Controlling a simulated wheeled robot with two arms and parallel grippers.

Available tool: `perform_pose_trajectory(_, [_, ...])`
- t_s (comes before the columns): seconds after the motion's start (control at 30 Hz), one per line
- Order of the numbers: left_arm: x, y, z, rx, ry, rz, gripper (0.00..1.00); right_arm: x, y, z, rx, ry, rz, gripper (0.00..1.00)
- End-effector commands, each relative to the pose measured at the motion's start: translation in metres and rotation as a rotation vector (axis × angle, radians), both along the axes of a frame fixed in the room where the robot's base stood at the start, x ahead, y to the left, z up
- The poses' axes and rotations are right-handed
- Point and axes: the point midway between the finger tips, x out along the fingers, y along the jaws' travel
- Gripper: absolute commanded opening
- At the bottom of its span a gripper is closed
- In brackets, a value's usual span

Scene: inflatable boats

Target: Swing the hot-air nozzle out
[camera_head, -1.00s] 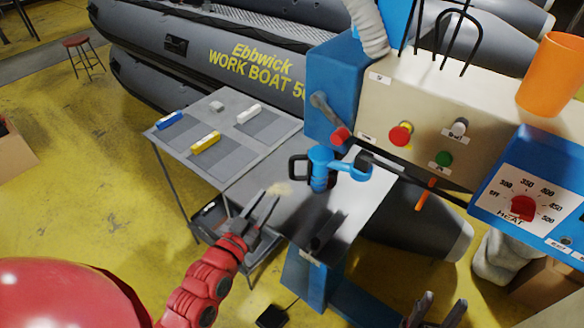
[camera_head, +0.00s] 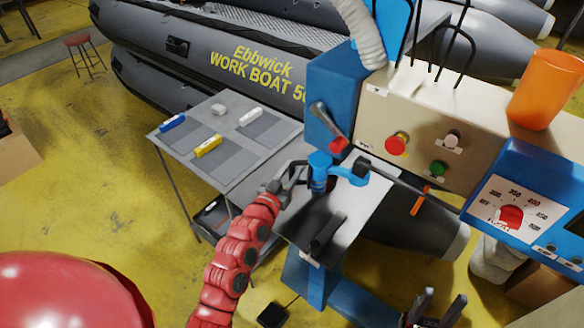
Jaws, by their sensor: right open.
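The blue swivel piece (camera_head: 320,172), which looks like the hot-air nozzle's mount, stands upright over the grey worktop of the machine. Its short blue arm reaches right to a black block (camera_head: 361,167) beside a dark rod. A black loop handle is on its left side, now largely covered by my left gripper. My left gripper (camera_head: 290,178) is at that handle, with its fingers overlapping it; whether they are shut on it cannot be told. My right gripper (camera_head: 432,306) is open and empty at the bottom edge, its two fingertips apart.
The beige control box (camera_head: 430,115) with red and green buttons and the blue heat dial panel (camera_head: 530,195) stand at right. A grey side table (camera_head: 185,130) holds blue, yellow and white blocks. A red-ended lever (camera_head: 337,143) sits just above the swivel piece.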

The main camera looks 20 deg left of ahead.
Motion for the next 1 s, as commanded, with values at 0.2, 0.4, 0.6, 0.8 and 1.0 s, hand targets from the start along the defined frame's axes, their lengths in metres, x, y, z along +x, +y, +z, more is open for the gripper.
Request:
perform_pose_trajectory(0.2, [0.0004,0.0,-0.0003,0.0,0.0,0.0,0.34,0.0,0.0,0.0,0.0,0.0,0.0,0.5])
perform_pose_trajectory(0.4, [0.0002,0.0002,-0.0001,0.0,0.0,0.0,0.04,0.0,0.0,-0.0001,0.0,0.0,0.0,0.5])
perform_pose_trajectory(0.6, [0.0001,0.0002,0.0,0.0,-0.001,0.0,0.0,0.0,0.0,-0.0001,0.0,0.0,0.0,0.5])
perform_pose_trajectory(0.8, [0.0001,0.0002,0.0002,0.0,-0.001,0.0,0.0,0.0,0.0,0.0,0.0,0.0,0.0,0.5])
perform_pose_trajectory(1.0, [0.0001,0.0002,0.0003,0.0,-0.001,0.0,0.0,0.0,0.0,0.0,0.0,0.0,0.0,0.5])
